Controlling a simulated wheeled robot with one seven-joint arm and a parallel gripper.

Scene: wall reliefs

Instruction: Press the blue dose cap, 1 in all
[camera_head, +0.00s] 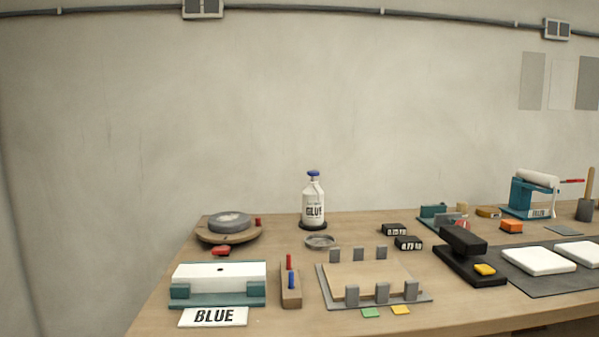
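The blue dose cap (313,173) sits on top of a white glue bottle (313,205). The cap and the bottle are unobstructed in the head view. My gripper and arm do not show in this view.
A wooden turntable with a grey disc (230,222) stands left of the bottle. A shallow round dish (320,241) lies just in front of it. A fixture with grey posts (372,283), a peg block (291,289) and a "BLUE" card (213,317) are nearer.

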